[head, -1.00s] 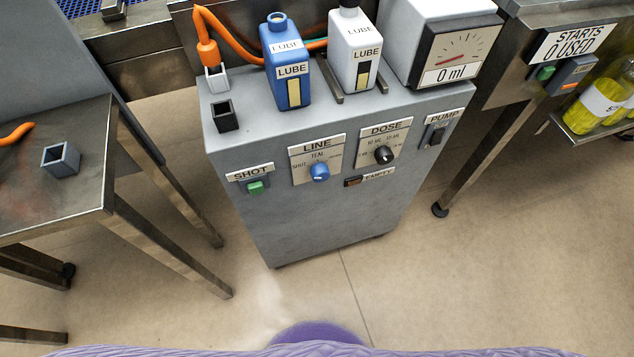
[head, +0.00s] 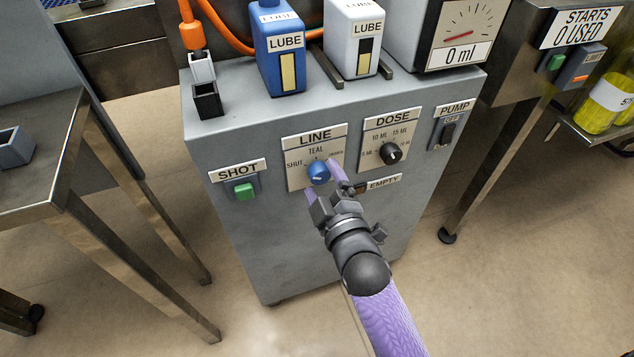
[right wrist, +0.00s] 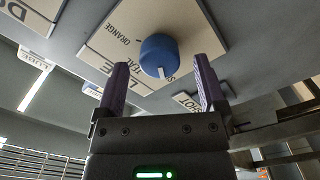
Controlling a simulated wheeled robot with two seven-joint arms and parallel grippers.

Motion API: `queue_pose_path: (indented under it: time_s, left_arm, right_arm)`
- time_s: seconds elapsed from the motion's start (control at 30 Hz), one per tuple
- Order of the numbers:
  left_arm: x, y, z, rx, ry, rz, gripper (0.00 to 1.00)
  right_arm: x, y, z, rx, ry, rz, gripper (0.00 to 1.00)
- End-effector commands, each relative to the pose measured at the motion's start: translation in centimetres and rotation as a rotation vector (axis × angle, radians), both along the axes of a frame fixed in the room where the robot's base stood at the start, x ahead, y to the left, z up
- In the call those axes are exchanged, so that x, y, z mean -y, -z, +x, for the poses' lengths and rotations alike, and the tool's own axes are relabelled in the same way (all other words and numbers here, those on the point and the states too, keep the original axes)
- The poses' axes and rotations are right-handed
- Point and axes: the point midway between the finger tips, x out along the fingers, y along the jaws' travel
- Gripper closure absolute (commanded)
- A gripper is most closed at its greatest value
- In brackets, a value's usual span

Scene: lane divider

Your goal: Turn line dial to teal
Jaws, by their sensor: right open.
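The blue line dial (head: 318,173) sits on the LINE plate (head: 297,152) of the grey cabinet, with SHUT at left, TEAL above and a third label at right. In the right wrist view, that label reads ORANGE and the white mark on the dial (right wrist: 159,52) points toward the label starting with S. My right gripper (head: 323,183) is open at the dial, its purple fingers on either side of it. In the right wrist view the dial shows between and beyond the fingertips (right wrist: 162,72); contact cannot be told. My left gripper is out of view.
The black DOSE dial (head: 392,154) and PUMP switch (head: 447,133) are right of the LINE plate. The green SHOT button (head: 244,190) is to its left. The EMPTY lamp label (head: 384,182) is close to my right gripper. Blue (head: 282,62) and white (head: 352,50) lube bottles stand on top.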

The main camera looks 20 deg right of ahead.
Motion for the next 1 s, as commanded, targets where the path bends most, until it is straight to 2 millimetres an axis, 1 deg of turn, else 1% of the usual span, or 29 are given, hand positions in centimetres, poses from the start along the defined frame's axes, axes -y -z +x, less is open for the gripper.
queue_pose_path:
  time_s: [0.03, 0.17, 0.43, 0.47, 0.5, 0.57, 0.6, 0.67, 0.7, 0.77, 0.8, 0.87, 1.0]
  left_arm:
    - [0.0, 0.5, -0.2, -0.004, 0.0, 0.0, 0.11]
    - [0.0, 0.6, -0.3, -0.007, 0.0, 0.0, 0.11]
    - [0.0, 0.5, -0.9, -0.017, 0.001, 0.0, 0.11]
    - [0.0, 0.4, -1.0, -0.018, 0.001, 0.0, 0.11]
    - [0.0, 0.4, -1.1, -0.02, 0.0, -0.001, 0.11]
    - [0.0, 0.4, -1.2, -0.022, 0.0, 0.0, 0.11]
    - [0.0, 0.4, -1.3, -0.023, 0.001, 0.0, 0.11]
    - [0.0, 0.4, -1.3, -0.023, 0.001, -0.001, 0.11]
    - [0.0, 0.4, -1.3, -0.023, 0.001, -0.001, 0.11]
    - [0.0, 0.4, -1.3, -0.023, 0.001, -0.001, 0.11]
    - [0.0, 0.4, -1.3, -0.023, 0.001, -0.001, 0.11]
    - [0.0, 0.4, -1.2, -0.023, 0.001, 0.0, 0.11]
    - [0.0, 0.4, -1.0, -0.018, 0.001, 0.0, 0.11]
  right_arm:
    - [0.0, 0.3, 0.6, -0.001, -0.001, 0.0, 0.1]
    - [-0.1, 0.1, 1.5, -0.001, 0.0, 0.001, 0.1]
    - [-0.1, 0.0, 1.6, -0.002, 0.0, 0.002, 0.1]
    - [-0.1, 0.0, 1.6, -0.002, 0.0, 0.002, 0.16]
    - [-0.1, 0.0, 1.6, -0.002, 0.0, 0.002, 0.25]
    - [-0.1, 0.0, 1.6, -0.002, 0.0, 0.002, 0.38]
    - [-0.1, 0.0, 1.6, -0.002, 0.0, 0.002, 0.46]
    - [-0.1, 0.0, 1.6, -0.002, 0.0, 0.002, 0.59]
    - [-0.1, 0.0, 1.6, -0.002, 0.0, 0.002, 0.67]
    - [-0.1, 0.0, 1.6, -0.002, 0.0, 0.002, 0.8]
    - [-0.1, 0.0, 1.6, -0.002, 0.0, 0.002, 0.88]
    - [-0.1, 0.0, 1.6, -0.002, 0.0, 0.002, 1.0]
    - [-0.1, 0.0, 1.6, -0.003, -0.001, 0.006, 1.0]
